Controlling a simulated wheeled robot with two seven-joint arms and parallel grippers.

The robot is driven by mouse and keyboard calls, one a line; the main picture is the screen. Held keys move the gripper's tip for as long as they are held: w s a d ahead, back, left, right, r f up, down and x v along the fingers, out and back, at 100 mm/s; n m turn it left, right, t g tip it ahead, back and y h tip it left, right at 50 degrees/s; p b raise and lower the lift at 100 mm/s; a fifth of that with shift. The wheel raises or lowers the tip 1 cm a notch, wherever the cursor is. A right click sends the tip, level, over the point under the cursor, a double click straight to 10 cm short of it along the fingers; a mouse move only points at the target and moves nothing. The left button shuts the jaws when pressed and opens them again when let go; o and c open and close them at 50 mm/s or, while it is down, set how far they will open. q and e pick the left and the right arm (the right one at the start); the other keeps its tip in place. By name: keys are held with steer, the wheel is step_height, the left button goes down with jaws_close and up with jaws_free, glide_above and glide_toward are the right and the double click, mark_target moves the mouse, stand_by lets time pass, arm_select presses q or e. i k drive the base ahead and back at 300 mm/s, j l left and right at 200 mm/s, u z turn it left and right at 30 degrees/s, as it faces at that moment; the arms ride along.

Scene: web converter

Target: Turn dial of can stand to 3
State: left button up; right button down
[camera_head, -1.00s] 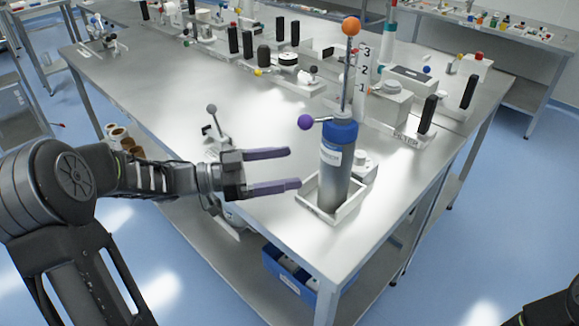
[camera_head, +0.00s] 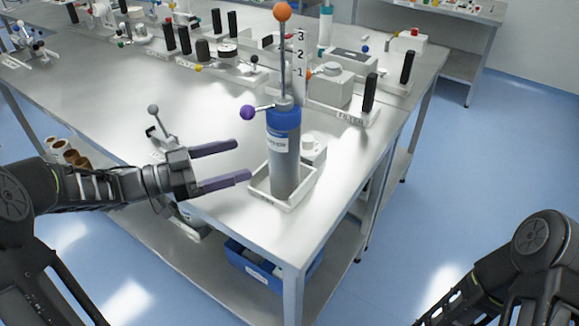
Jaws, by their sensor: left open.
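The can stand is a grey cylinder (camera_head: 284,168) with a blue collar, upright in a white square tray (camera_head: 289,203) near the table's front corner. A thin rod rises from it to an orange ball (camera_head: 283,12). A purple ball (camera_head: 248,112) on a short side arm points left from its top. A white scale (camera_head: 299,55) marked 1, 2, 3 stands behind the rod. My left gripper (camera_head: 244,160) is open and empty, left of the cylinder and below the purple ball, apart from both. My right arm shows at the lower right; its gripper is out of frame.
A lever with a grey ball (camera_head: 153,110) stands left, behind my left gripper. Devices with black handles (camera_head: 370,92) stand right of and behind the can stand. A blue bin (camera_head: 249,264) sits on the lower shelf. The table's left middle is clear.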

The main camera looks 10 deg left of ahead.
mark_target(306, 140)
steer(key=k+j, duration=0.15)
steer(key=j, duration=0.15)
steer(key=k+j, duration=0.15)
steer(key=j, duration=0.15)
steer(key=k+j, duration=0.1)
steer(key=j, duration=0.25)
steer(key=k+j, duration=0.15)
steer(key=j, duration=0.15)
